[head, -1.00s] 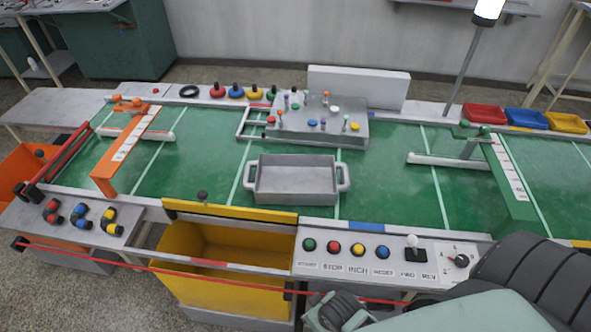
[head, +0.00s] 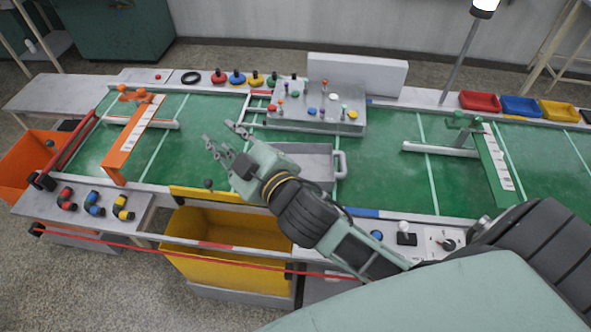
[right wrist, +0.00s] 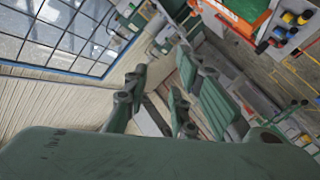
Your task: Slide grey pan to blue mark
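The grey pan (head: 318,166) lies on the green belt, partly hidden behind my right arm. Its right handle (head: 341,165) shows; its left handle is hidden. A blue mark (head: 364,213) is on the near rail, to the right of the pan; my forearm crosses close to it. Another blue patch (head: 378,103) shows on the far rail. My right gripper (head: 226,135) is above the belt, left of the pan, with its fingers spread and empty. In the right wrist view its fingers (right wrist: 155,95) also stand apart. My left gripper is not in view.
An orange gate (head: 135,138) stands over the belt at left, a green gate (head: 492,165) at right. A grey board with knobs (head: 345,125) sits behind the pan. A yellow bin (head: 230,265) is below the near edge.

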